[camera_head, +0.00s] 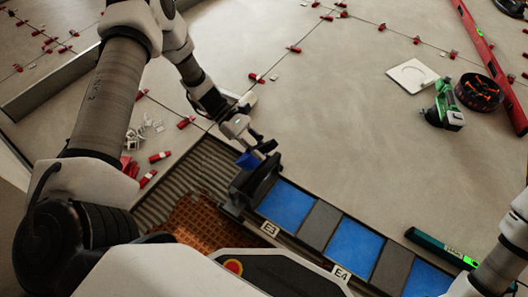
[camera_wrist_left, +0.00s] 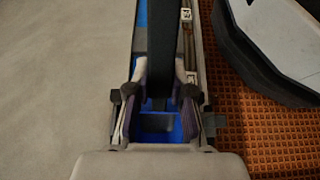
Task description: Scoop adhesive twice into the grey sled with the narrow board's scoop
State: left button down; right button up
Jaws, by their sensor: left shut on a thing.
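My left gripper (camera_head: 262,150) is shut on a dark thing with a blue part (camera_head: 247,160), above the near-left end of a row of blue and grey panels. In the left wrist view the fingers (camera_wrist_left: 162,110) stand on both sides of a dark upright strip (camera_wrist_left: 162,50), with blue (camera_wrist_left: 160,125) below. A dark boxy body (camera_head: 252,184) is under the gripper; whether it is the sled or the scoop I cannot tell. The row has blue panels (camera_head: 288,205) with labels E3 and E4. No adhesive is clearly visible. My right gripper is out of view.
An orange-brown grid (camera_head: 200,228) and a ribbed grey strip (camera_head: 190,175) lie left of the panels. A green-and-black bar (camera_head: 440,247) lies at the right. A green tool (camera_head: 445,105), a white square (camera_head: 411,76) and a long red bar (camera_head: 485,55) are farther back. The middle floor is clear.

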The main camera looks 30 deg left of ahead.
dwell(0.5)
pick_arm(q)
notch_tip(320, 180, up, 7)
jog(key=y+p, duration=0.8)
jog(key=p, duration=0.6)
jog(key=shift+d+t, duration=0.1)
jog(key=shift+t, duration=0.2)
jog(key=shift+r+y+p, duration=0.15)
jog(key=shift+y+p, duration=0.25)
jog(key=shift+p, duration=0.15)
